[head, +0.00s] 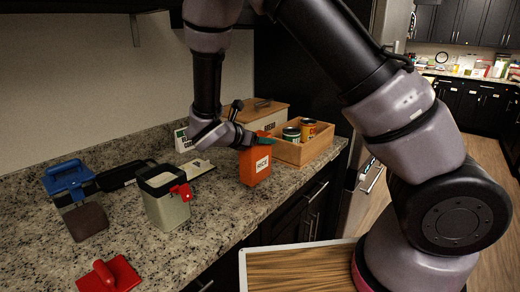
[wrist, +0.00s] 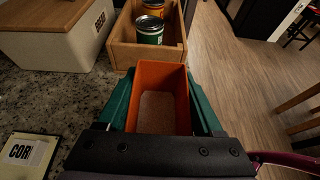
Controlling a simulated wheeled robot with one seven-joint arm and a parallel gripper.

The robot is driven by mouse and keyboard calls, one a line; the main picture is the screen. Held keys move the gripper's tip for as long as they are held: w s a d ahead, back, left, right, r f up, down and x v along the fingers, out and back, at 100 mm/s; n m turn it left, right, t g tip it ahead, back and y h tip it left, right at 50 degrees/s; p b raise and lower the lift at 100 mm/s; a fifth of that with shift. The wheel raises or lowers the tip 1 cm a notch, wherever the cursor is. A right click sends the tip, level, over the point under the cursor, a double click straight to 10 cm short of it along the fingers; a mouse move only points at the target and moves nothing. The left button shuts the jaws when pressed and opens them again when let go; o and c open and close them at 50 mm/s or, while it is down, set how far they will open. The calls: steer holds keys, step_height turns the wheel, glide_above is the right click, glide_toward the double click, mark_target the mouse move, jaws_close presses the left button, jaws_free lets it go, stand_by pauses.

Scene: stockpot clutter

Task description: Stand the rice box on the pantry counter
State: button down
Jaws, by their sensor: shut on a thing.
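The rice box (head: 256,168) is orange, open-topped and upright, with a white RICE label facing the head camera. It is at the front part of the granite pantry counter (head: 215,222), just left of the wooden crate. My gripper (head: 260,141) is shut on its upper walls from above. In the wrist view the box (wrist: 162,78) sits between the green fingers of my gripper (wrist: 160,100), and a pale brown fill shows inside. Whether its base touches the counter cannot be told.
The wooden crate (head: 318,150) with cans (head: 291,134) stands close on the right. A cream bin (wrist: 62,45) is behind. Cards (wrist: 25,152) lie nearby.

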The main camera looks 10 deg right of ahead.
steer(key=shift+f, duration=1.55)
steer(key=shift+c, duration=0.2)
jaws_free()
